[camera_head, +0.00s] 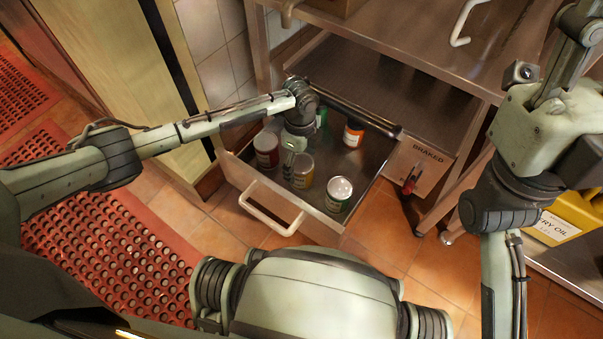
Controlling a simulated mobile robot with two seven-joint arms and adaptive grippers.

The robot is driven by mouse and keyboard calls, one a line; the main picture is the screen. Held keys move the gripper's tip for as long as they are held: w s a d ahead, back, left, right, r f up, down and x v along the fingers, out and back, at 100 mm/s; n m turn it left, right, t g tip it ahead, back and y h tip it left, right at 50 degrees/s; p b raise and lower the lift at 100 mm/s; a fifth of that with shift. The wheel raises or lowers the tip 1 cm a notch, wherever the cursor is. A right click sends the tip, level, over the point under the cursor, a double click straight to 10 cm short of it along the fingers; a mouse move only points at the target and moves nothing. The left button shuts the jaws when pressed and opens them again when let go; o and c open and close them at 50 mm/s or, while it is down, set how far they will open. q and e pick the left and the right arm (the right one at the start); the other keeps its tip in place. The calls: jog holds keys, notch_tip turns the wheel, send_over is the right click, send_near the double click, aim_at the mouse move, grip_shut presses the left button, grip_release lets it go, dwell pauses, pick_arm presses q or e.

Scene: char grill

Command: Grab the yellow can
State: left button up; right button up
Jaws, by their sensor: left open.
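The yellow can (303,172) stands in the open metal drawer (369,176), near the middle of its front part. My left gripper (291,168) reaches down into the drawer from above, close beside the left side of the yellow can. It is open. Its fingers are small in the view, and I cannot tell whether they touch the can. My right arm rises at the right side, but its gripper does not show.
A red can (266,149) stands left of the gripper, a green can (321,117) behind it, an orange can (353,134) at back right, and a green-labelled can (339,194) at front right. The drawer handle (271,208) projects forward. A metal counter overhangs the back.

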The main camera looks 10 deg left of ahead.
pick_arm(q)
notch_tip(320, 180, down, 4)
jog(key=shift+s+d+r+b, duration=0.1)
jog(key=shift+d+b, duration=0.05)
jog(key=shift+b, duration=0.45)
jog(key=c, duration=1.6)
